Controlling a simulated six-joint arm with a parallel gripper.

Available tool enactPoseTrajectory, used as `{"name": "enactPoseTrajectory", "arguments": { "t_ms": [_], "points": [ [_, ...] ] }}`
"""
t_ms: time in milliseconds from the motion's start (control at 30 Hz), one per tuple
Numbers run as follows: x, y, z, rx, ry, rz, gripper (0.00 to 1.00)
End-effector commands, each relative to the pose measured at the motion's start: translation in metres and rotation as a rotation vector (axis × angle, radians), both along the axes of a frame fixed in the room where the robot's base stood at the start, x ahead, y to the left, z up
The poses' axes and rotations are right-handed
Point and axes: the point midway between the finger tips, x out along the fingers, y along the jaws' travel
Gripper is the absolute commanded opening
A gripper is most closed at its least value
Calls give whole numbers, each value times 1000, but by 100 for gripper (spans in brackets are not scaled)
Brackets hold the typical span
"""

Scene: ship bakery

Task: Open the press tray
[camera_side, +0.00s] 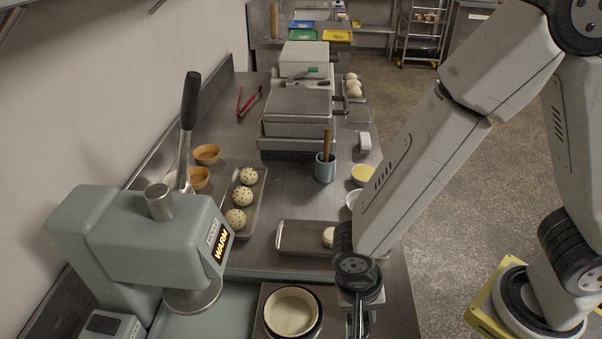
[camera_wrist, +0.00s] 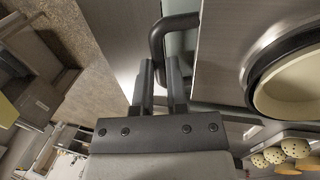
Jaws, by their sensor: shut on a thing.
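The press (camera_side: 130,245) is a grey-green machine with a "WARM" label, a round plate (camera_side: 192,297) under its head and a raised lever (camera_side: 188,115). The press tray (camera_side: 268,292) is a flat grey metal slab to the right of the round plate, cut off by the lower picture edge. A dark-rimmed cream dish (camera_side: 291,312) sits on it. In the wrist view, the tray (camera_wrist: 222,50) has a black bar handle (camera_wrist: 168,26) at its edge. My gripper (camera_wrist: 161,75) is shut on this handle. In the side view my gripper (camera_side: 358,318) is at the tray's right, its fingertips partly hidden.
A metal pan (camera_side: 290,238) with a pale bun lies behind the tray. A long pan (camera_side: 240,205) holds speckled dough balls (camera_side: 247,176). A blue cup (camera_side: 325,168) with a wooden handle and a waffle press (camera_side: 298,112) stand further back. Free floor lies right of the counter.

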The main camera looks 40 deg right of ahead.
Motion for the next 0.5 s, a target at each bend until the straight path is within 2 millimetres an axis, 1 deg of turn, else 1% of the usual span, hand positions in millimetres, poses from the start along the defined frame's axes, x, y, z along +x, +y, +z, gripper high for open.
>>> {"name": "enactPoseTrajectory", "arguments": {
  "t_ms": [300,333,367,400,433,500],
  "points": [
    [0,0,1,2,-2,0,0],
    [0,0,1,2,-2,0,27],
    [0,0,1,2,-2,0,36],
    [0,0,1,2,-2,0,49],
    [0,-1,1,2,-2,0,52],
    [0,-1,1,1,-1,0,52]
  ]
}}
